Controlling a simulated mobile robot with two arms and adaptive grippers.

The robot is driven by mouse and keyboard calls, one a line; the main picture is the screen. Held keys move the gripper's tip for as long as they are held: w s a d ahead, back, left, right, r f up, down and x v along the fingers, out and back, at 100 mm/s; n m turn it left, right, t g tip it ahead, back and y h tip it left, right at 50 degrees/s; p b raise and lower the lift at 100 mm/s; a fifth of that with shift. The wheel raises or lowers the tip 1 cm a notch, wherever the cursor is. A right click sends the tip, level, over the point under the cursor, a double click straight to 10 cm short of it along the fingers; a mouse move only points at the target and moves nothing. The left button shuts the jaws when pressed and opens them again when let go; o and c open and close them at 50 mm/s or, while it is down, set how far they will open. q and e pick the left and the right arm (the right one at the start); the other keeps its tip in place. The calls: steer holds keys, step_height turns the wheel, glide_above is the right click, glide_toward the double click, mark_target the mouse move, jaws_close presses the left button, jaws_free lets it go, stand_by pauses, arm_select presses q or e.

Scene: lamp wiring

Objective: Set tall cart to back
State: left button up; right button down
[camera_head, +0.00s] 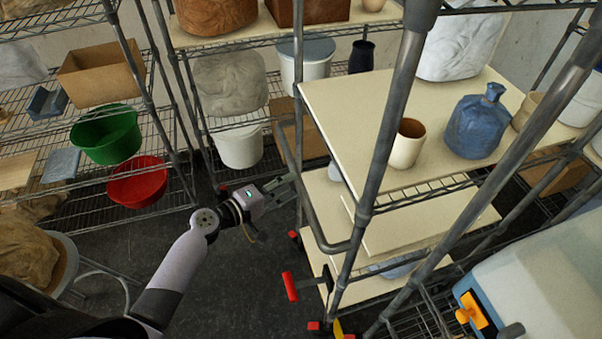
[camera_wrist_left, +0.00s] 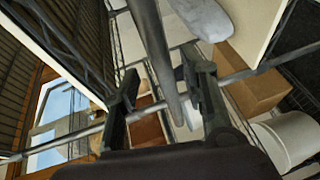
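The tall cart (camera_head: 465,92) stands at centre right, with grey metal posts, cream shelves and red casters. Its bent grey push handle (camera_head: 310,206) juts out on the left side. My left gripper (camera_head: 283,188) is at this handle. In the left wrist view my left gripper (camera_wrist_left: 165,88) has its two fingers apart, and a grey bar (camera_wrist_left: 158,50) runs between them. The bar looks like the handle; I see a gap on both sides, and contact is not clear. My right gripper is not in view.
A brown-and-cream cup (camera_head: 407,143) and a blue jug (camera_head: 475,122) stand on the cart's shelf. Wire racks with a green bin (camera_head: 106,135) and a red bowl (camera_head: 137,182) stand at left. A pale box-like unit (camera_head: 550,285) is at lower right. Dark floor (camera_head: 235,285) is free between.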

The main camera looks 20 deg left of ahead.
mark_target(295, 181)
arm_select(q)
steer(key=x, duration=0.5)
steer(key=shift+w+d+f+p, duration=0.1)
steer(key=shift+w+p, duration=0.05)
steer(key=shift+p, duration=0.2)
steer(key=shift+c, duration=0.5)
steer(key=c, duration=0.8)
jaws_close()
